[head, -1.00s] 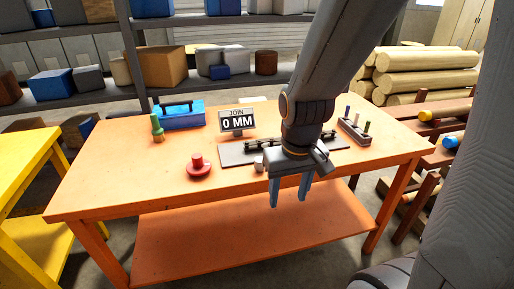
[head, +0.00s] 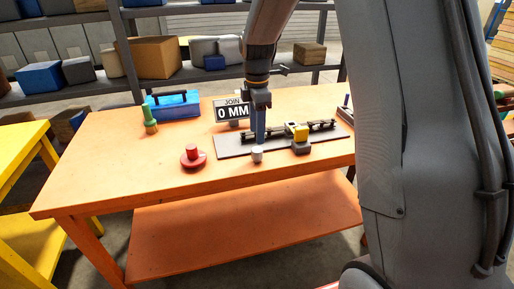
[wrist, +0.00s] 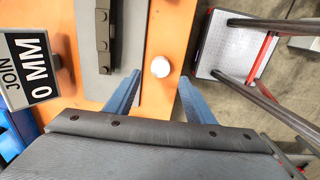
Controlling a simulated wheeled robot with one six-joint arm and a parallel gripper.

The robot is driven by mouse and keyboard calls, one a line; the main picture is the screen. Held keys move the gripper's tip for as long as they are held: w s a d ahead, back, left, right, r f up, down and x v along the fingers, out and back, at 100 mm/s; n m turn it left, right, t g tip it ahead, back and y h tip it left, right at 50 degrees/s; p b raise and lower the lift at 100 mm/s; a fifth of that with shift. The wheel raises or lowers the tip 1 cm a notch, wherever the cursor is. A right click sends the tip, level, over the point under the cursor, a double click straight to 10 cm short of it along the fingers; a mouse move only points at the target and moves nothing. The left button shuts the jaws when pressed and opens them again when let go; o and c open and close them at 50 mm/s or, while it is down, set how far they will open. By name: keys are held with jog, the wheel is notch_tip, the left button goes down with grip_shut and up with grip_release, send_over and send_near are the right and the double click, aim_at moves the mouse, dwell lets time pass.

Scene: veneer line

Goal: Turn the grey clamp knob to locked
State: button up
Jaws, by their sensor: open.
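The grey clamp knob (head: 257,155) is a small pale, rounded knob at the front edge of the grey base plate (head: 232,146) on the orange table. In the wrist view the knob (wrist: 160,67) shows as a whitish round top, just beyond the fingertips and in line with the gap between them. My gripper (head: 259,138) points down above and just behind the knob in the head view, its blue fingers seen edge-on. In the wrist view the fingers (wrist: 160,77) are spread with nothing between them. No locked marking can be made out.
The JOIN 0 MM sign (head: 233,112) stands close behind my gripper. A red knobbed disc (head: 193,160) sits to the left; the table's front left is clear.

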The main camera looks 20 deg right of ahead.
aim_at(257, 149)
jog(key=shift+f+p, duration=0.8)
jog(key=shift+f, duration=2.75)
jog(key=c, duration=1.1)
